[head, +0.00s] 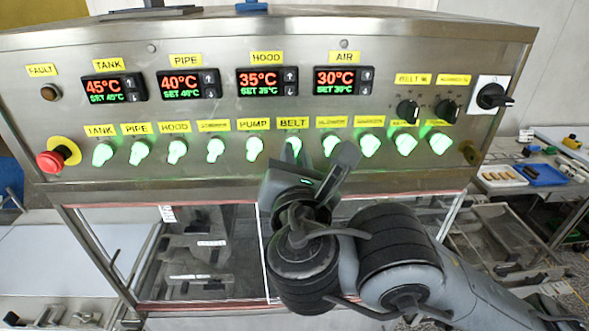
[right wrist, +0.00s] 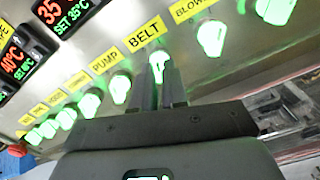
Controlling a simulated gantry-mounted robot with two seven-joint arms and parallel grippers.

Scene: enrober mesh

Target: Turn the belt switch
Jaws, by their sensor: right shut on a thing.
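The belt switch is a glowing green knob under the yellow BELT label on the steel control panel (head: 220,60). In the head view it is mostly hidden behind my right gripper (head: 293,155). In the right wrist view the belt switch (right wrist: 159,62) shows between the two fingertips of my right gripper (right wrist: 161,75), directly below the BELT label (right wrist: 146,31). The right gripper is shut on the belt switch. My left gripper is not in view.
The lit pump switch (head: 254,147) and blower switch (head: 331,145) sit close on either side. A red emergency button (head: 50,161) is at the far left of the panel and a black rotary handle (head: 493,96) at the far right. A glass window lies below the panel.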

